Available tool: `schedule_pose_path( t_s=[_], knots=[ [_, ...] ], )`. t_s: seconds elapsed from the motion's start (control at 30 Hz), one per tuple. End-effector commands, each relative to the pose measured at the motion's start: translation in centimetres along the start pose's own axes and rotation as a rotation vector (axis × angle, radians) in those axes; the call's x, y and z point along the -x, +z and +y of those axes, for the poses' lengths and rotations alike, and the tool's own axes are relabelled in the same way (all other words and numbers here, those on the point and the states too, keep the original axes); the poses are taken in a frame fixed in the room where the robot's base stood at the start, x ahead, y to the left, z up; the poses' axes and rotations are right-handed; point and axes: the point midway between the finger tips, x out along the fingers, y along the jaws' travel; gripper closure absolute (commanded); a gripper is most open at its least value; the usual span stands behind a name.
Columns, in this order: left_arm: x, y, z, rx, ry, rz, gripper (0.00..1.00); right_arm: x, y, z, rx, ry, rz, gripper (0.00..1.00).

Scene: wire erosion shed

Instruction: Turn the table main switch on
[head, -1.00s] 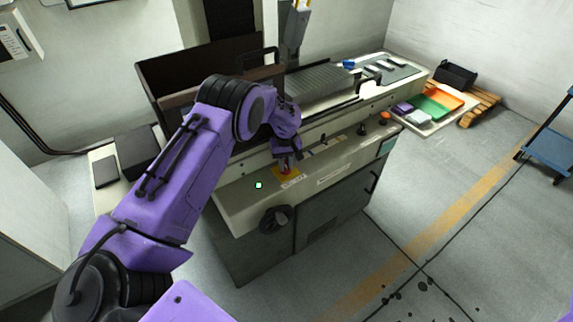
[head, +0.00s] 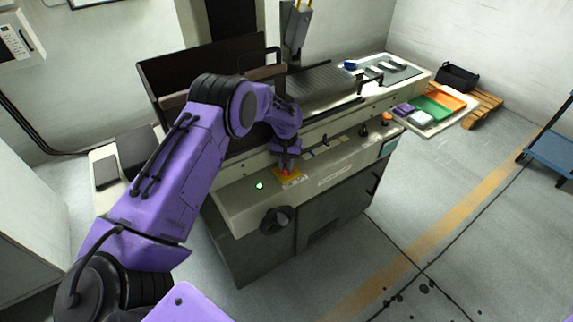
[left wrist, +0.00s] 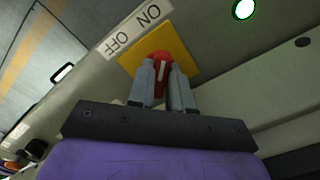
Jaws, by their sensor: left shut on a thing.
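The main switch is a red knob (left wrist: 161,60) with a white mark, on a yellow plate (left wrist: 184,48) beside a white ON/OFF label (left wrist: 131,30). In the head view the yellow plate (head: 291,177) is on the sloped front panel of the grey machine (head: 325,181). My left gripper (head: 286,169) is shut on the red knob; its fingers (left wrist: 166,72) lie on both sides of it in the left wrist view. The fingers hide part of the knob, and I cannot tell which word its mark points to. My right gripper is not in view.
A round green lamp (head: 260,186) glows left of the switch, also in the left wrist view (left wrist: 243,9). A black handwheel (head: 276,219) juts from the front below. An orange-red button (head: 387,117) is farther right. Floor right of the machine is mostly clear.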

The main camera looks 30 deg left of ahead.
Motion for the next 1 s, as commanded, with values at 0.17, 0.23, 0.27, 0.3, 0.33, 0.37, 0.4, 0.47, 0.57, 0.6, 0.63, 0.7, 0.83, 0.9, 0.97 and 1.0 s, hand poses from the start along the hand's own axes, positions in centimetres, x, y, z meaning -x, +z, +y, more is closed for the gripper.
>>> schedule_pose_path(
  t_s=[0.17, 0.23, 0.27, 0.3, 0.33, 0.37, 0.4, 0.47, 0.57, 0.6, 0.63, 0.7, 0.83, 0.9, 0.97, 1.0],
  knots=[
    [0.1, -0.1, 0.0, -0.004, 0.0, 0.003, 1.0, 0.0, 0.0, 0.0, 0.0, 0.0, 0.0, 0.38],
    [0.1, -0.1, 0.0, -0.004, -0.001, 0.003, 1.0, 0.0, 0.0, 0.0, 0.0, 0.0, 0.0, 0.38],
    [0.1, -0.1, 0.0, -0.004, -0.001, 0.003, 1.0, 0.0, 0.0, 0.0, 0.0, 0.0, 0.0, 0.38],
    [0.1, -0.1, 0.0, -0.004, -0.001, 0.003, 0.71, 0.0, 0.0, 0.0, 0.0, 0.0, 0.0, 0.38],
    [0.1, -0.1, 0.0, -0.003, -0.001, 0.003, 0.61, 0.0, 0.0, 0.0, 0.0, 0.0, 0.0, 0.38],
    [0.1, -0.1, 0.0, -0.003, -0.001, 0.002, 0.55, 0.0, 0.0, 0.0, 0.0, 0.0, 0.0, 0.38],
    [0.1, -0.1, 0.0, -0.003, -0.001, 0.002, 0.55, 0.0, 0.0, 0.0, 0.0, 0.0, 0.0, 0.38],
    [0.1, -0.1, 0.0, -0.002, -0.001, 0.002, 0.55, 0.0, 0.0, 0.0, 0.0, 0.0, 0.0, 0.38],
    [0.1, 0.0, 0.0, -0.002, -0.001, 0.001, 0.55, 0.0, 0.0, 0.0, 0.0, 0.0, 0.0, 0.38],
    [0.1, 0.0, 0.0, -0.001, -0.001, 0.001, 0.55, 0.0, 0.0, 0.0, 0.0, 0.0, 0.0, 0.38],
    [0.1, 0.0, 0.0, -0.001, 0.0, 0.001, 0.55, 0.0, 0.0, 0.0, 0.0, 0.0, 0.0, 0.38],
    [0.5, -0.1, 0.0, -0.002, 0.0, 0.002, 0.55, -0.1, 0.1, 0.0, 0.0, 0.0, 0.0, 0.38],
    [2.9, -0.1, 0.0, -0.003, 0.001, 0.005, 0.55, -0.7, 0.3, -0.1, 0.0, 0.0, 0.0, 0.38],
    [4.6, -0.2, 0.0, -0.002, 0.0, 0.006, 0.55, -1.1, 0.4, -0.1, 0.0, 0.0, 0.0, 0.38],
    [6.1, -0.1, 0.0, -0.003, 0.0, 0.006, 0.55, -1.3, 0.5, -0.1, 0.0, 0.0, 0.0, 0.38],
    [7.0, -0.2, 0.0, -0.003, 0.001, 0.006, 0.55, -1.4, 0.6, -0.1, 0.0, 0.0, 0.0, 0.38]
  ],
)
